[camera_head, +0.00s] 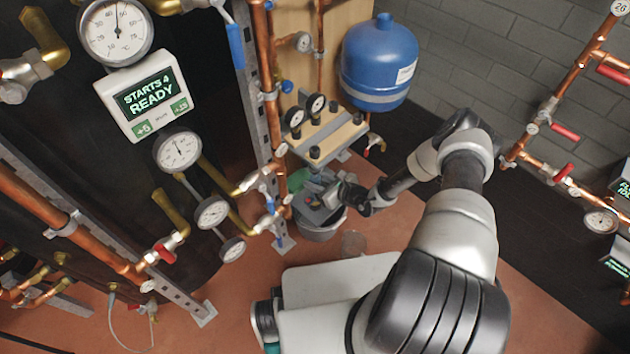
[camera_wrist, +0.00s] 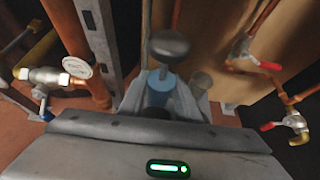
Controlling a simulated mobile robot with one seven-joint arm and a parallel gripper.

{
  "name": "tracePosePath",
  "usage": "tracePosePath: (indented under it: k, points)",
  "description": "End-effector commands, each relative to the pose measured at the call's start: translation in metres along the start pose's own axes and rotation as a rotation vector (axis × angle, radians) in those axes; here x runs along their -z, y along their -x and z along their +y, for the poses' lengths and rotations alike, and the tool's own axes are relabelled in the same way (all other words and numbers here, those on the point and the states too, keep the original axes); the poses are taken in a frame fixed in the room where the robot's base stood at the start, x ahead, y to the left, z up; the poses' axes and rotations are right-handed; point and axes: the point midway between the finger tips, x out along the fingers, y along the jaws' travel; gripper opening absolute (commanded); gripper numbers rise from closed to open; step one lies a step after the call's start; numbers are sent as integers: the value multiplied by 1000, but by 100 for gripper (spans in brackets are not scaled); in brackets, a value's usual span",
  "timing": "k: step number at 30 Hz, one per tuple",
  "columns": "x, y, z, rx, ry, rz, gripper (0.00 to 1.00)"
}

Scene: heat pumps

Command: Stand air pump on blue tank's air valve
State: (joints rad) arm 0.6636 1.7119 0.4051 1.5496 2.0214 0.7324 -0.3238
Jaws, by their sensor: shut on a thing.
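The blue tank (camera_head: 380,62) hangs upright on the wall in the head view, with a silver band and a white label. A small dark-blue nub (camera_head: 383,18) sits on its top; I cannot tell whether this is the air valve. My gripper (camera_head: 338,197) is low, below and left of the tank, over a grey bucket. In the wrist view my gripper (camera_wrist: 163,95) is shut on a blue-grey piece (camera_wrist: 160,88) with a dark rounded knob (camera_wrist: 170,45), apparently the air pump. Its lower part is hidden by the gripper body.
A wooden shelf (camera_head: 328,138) with dark knobs and gauges is just above. Copper pipes (camera_head: 270,110) and a metal post are close left. Red-handled valves (camera_head: 563,131) line the right wall.

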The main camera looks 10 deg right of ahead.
Motion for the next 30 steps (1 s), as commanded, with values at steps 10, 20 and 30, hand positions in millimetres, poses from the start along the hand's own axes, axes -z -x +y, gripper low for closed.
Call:
tracePosePath:
  k: [10, 20, 30]
  points:
    - [-18, 9, 0, 0, 1, -3, 0]
    - [-26, 13, 0, 0, 0, -3, 0]
    - [-26, 13, -1, 1, 1, -3, 0]
